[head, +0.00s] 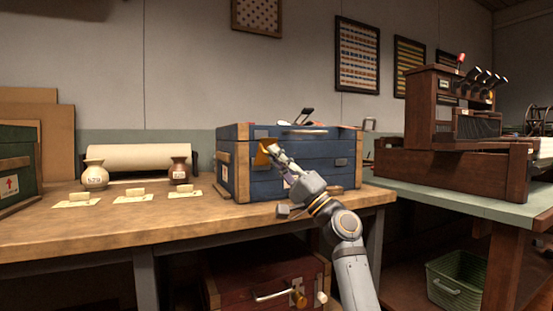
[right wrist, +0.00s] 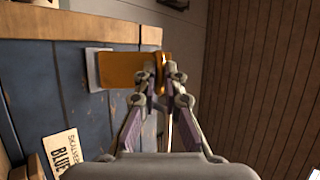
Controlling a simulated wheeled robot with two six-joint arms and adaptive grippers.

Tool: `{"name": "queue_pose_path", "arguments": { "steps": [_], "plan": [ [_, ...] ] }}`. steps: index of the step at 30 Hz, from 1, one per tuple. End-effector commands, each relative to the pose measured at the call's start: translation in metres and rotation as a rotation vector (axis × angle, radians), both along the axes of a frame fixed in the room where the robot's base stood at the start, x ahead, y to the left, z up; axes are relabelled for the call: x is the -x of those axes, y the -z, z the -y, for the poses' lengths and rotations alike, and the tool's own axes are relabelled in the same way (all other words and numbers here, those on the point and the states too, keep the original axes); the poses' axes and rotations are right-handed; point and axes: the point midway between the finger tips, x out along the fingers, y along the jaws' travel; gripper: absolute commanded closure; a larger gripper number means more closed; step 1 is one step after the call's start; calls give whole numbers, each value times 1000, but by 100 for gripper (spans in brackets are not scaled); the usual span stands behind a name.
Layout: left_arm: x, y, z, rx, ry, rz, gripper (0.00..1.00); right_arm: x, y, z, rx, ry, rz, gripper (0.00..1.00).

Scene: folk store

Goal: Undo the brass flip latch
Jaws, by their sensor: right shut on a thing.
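A blue wooden chest (head: 340,178) with pale wood corner trim stands on the workbench. The brass flip latch (head: 261,155) is on its front, near the left end; in the right wrist view it is an orange-gold plate (right wrist: 120,69) standing in front of the blue boards. My right gripper (head: 273,150) reaches up to it from the lower right. In the right wrist view its fingertips (right wrist: 160,78) are closed on the right end of the brass latch. The fingers partly hide that end. My left gripper is in neither view.
Two small vases (head: 95,175) and cards with blocks stand to the left. A red chest (head: 265,285) is under the bench. A dark wooden machine (head: 440,165) stands right.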

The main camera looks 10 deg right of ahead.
Motion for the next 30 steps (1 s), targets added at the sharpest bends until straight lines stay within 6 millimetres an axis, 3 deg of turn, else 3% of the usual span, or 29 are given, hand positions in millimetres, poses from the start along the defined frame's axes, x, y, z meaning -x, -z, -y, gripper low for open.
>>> {"name": "queue_pose_path", "arguments": {
  "steps": [1,3,7,17,30],
  "plan": [
    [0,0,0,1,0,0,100,0,0,0,0,1,0,100],
    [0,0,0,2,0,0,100,0,0,0,0,1,0,84],
    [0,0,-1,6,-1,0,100,0,0,0,-1,1,0,68],
    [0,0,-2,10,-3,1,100,2,4,3,0,1,-2,68],
    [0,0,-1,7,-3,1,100,49,65,56,3,2,-2,68]
  ]
}}
